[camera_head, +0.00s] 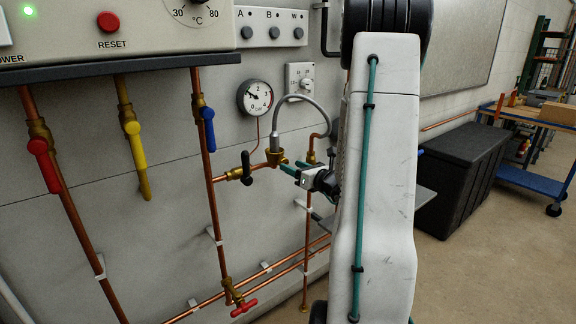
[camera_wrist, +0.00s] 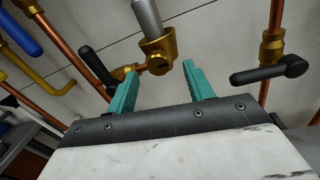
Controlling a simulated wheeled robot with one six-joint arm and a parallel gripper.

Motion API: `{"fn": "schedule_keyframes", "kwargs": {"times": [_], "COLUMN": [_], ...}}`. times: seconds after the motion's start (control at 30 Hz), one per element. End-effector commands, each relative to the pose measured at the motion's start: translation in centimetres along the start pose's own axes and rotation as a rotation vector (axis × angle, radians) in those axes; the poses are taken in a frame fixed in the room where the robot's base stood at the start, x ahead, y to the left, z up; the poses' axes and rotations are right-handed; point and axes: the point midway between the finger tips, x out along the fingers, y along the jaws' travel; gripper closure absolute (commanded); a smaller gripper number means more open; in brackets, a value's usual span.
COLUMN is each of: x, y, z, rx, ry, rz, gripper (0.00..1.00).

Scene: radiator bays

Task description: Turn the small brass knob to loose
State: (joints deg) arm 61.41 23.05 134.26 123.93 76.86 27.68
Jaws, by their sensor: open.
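The small brass knob (camera_wrist: 159,67) shows in the wrist view as a slotted, rounded end on the lower front of a brass fitting (camera_wrist: 160,47). A grey hose end enters this fitting from above. The same fitting (camera_head: 275,157) shows in the head view on the copper pipework, with the braided hose arching over it. My gripper (camera_wrist: 159,70) is open, its two teal fingers on either side of the knob in the picture. I cannot tell whether they reach around it or stop short. In the head view my gripper (camera_head: 293,167) is partly covered by my arm.
A black lever (camera_wrist: 95,66) stands close to the left finger, and another black lever (camera_wrist: 270,70) lies to the right. A pressure gauge (camera_head: 255,97) hangs above. Red, yellow and blue handles (camera_head: 207,127) are to the left. A black chest (camera_head: 462,170) stands at right.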

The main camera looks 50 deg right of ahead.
Motion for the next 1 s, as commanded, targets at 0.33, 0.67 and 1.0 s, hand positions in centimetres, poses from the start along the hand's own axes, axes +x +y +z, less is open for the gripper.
{"fn": "schedule_keyframes", "kwargs": {"times": [0.33, 0.67, 1.0], "x": [3.1, 3.1, 3.0], "y": [0.1, 0.1, 0.1], "z": [0.0, 0.0, 0.0], "rx": [-0.001, -0.001, -0.020], "ry": [0.000, 0.000, 0.002], "rz": [0.002, 0.002, 0.002], "gripper": [0.48, 0.81, 0.93]}}
